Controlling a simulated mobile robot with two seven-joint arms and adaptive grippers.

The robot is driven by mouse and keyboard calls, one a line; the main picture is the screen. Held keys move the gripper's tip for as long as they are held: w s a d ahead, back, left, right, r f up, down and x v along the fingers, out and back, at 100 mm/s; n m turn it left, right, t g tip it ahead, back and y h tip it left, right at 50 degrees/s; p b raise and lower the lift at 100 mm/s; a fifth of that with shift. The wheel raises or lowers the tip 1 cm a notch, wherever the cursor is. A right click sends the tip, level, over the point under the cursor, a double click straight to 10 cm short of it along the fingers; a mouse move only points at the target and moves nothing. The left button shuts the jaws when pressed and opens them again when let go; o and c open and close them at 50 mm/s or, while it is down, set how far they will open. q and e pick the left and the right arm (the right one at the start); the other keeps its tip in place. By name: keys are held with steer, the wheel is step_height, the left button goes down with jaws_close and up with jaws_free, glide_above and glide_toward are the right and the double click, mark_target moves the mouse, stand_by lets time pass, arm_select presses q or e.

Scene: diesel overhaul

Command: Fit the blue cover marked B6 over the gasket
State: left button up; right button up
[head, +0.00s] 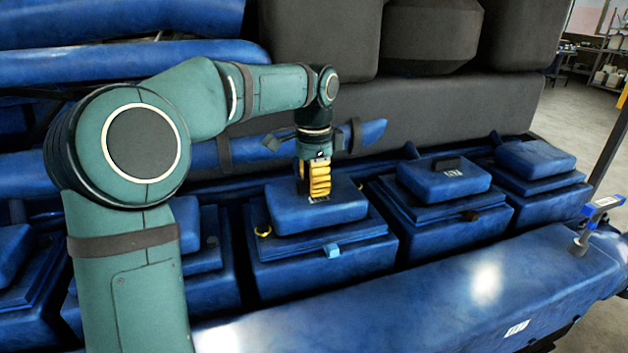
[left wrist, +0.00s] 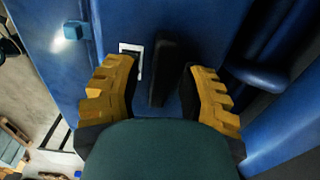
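A blue box-shaped cover (head: 345,208) sits on a square blue housing in the middle of the head view. Its white label is partly behind my gripper, and I cannot read it. My left gripper (head: 314,180) points down at the top of this cover. In the left wrist view its yellow fingers (left wrist: 159,95) are apart, one on each side of the cover's black handle (left wrist: 165,70), with gaps visible beside it. A white label (left wrist: 131,60) lies between the handle and one finger. No gasket shows. My right gripper is not in view.
A similar cover with a black handle (head: 443,178) stands to the right, and another (head: 535,159) beyond it. A light-blue block (head: 331,250) is on the middle housing's front. A long blue ledge (head: 430,290) runs in front, with a blue and grey tool (head: 590,222) at its right end.

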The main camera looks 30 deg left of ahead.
arm_select(q)
step_height(320, 180, up, 12)
stand_by(0.6)
